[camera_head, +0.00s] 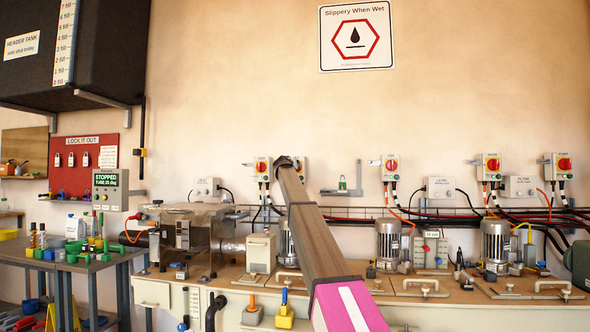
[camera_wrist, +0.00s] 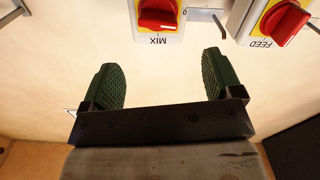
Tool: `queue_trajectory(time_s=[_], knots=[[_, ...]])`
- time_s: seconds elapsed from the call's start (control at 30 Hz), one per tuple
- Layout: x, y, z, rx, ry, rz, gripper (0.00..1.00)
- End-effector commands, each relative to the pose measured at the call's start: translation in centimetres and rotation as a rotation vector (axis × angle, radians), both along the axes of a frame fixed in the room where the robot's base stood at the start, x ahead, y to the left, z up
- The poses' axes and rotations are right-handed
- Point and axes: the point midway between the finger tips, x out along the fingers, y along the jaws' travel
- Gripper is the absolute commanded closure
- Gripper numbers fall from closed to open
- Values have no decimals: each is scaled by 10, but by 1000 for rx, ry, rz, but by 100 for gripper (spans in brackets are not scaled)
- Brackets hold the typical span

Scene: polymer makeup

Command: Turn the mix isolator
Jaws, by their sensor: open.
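The mix isolator is a yellow and white switch box (camera_wrist: 158,34) with a red rotary knob (camera_wrist: 158,14). It shows upside down at the top of the wrist view, marked MIX and cut off by the edge. In the head view the mix isolator (camera_head: 301,165) is on the wall, partly hidden behind my arm's end. My gripper (camera_wrist: 164,75) is open and empty, with its two dark green ribbed fingers wide apart. The knob lies beyond the fingertips and between their lines, apart from both. In the head view my gripper (camera_head: 287,161) is at the wall, its fingers hard to make out.
The feed isolator (camera_wrist: 280,22) is close beside the mix one; it also shows in the head view (camera_head: 262,166). More isolators (camera_head: 391,166) line the wall to the right. Below are cables, motors (camera_head: 388,241) and pipes on a bench. A wall bracket (camera_head: 343,187) is nearby.

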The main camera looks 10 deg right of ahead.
Motion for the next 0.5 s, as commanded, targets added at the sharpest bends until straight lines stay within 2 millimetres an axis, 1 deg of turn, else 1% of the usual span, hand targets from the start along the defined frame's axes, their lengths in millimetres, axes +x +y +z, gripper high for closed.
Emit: queue_trajectory(time_s=[0.1, 0.2, 0.37, 0.5], knots=[[1, -2, 0, 162, -52, 0, 15], [1, -3, 0, 249, -81, 0, 15], [3, -4, 0, 301, -98, 0, 15], [12, -6, 0, 302, -98, 0, 15]])
